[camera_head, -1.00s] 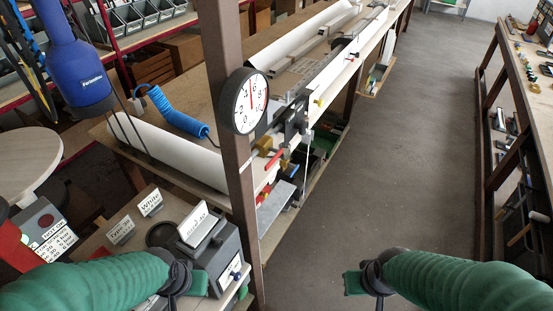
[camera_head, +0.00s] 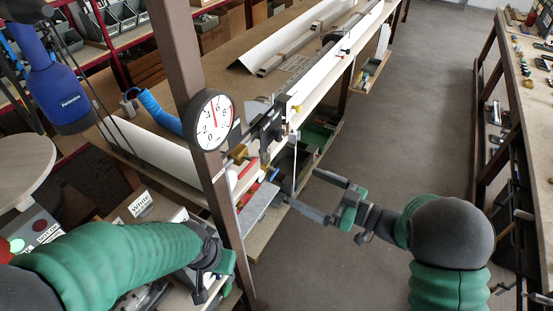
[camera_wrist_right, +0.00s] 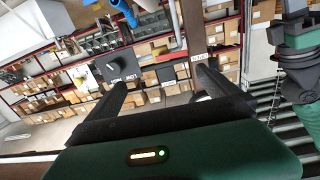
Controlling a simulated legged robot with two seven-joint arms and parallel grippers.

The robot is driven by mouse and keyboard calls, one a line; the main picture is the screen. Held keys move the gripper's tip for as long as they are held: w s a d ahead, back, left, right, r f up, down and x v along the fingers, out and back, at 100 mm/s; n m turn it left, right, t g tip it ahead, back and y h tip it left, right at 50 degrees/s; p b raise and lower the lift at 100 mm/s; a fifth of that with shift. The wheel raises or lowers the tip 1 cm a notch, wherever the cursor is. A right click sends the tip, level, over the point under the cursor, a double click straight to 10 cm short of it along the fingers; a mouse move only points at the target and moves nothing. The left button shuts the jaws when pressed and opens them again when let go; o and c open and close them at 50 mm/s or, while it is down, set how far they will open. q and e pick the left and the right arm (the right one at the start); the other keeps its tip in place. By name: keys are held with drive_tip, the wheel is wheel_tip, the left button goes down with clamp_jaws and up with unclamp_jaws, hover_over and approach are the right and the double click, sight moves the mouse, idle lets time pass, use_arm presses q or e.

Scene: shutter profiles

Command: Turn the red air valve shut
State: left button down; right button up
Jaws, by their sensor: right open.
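The red valve lever (camera_head: 248,168) shows in the head view beside a brass fitting (camera_head: 239,153), at the near end of the workbench just right of the brown post. It is small, and its exact angle is hard to read. My right gripper (camera_head: 302,187) is open and empty, right of the lever and apart from it, with its fingers pointing left. In the right wrist view its two dark fingers (camera_wrist_right: 160,78) stand apart with nothing between them. My left gripper (camera_head: 222,268) is partly hidden at the lower left, by the post.
A round pressure gauge (camera_head: 209,120) is on the brown post (camera_head: 183,60), left of the valve. A grey metal plate (camera_head: 258,207) lies below the lever. A blue coiled hose (camera_head: 160,112) is on the bench. The floor aisle (camera_head: 400,130) on the right is clear.

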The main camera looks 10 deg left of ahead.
drive_tip(key=s+a, duration=0.1)
drive_tip(key=a, duration=0.1)
drive_tip(key=g+p, duration=0.1)
drive_tip(key=p, duration=0.2)
approach(249, 168)
drive_tip(key=a, duration=0.1)
drive_tip(key=shift+y, duration=0.3)
drive_tip(key=x, duration=0.2)
drive_tip(key=p+x, duration=0.1)
drive_tip(key=x, duration=0.1)
drive_tip(key=p+x, duration=0.1)
drive_tip(key=x, duration=0.2)
drive_tip(key=shift+w+f, duration=0.15)
drive_tip(key=shift+w, duration=0.15)
drive_tip(key=shift+w+a, duration=0.25)
drive_tip(key=shift+a, duration=0.25)
drive_tip(key=shift+w+a+f, duration=0.1)
drive_tip(key=shift+a, duration=0.65)
drive_tip(key=shift+c, duration=2)
drive_tip(key=shift+d, duration=0.25)
drive_tip(key=c, duration=0.7)
use_arm(q)
drive_tip(key=r, duration=0.2)
drive_tip(key=a+r, duration=0.1)
drive_tip(key=r, duration=0.2)
drive_tip(key=shift+s+a+r, duration=0.2)
drive_tip(key=shift+s+r, duration=0.1)
use_arm(e)
drive_tip(key=c, duration=1)
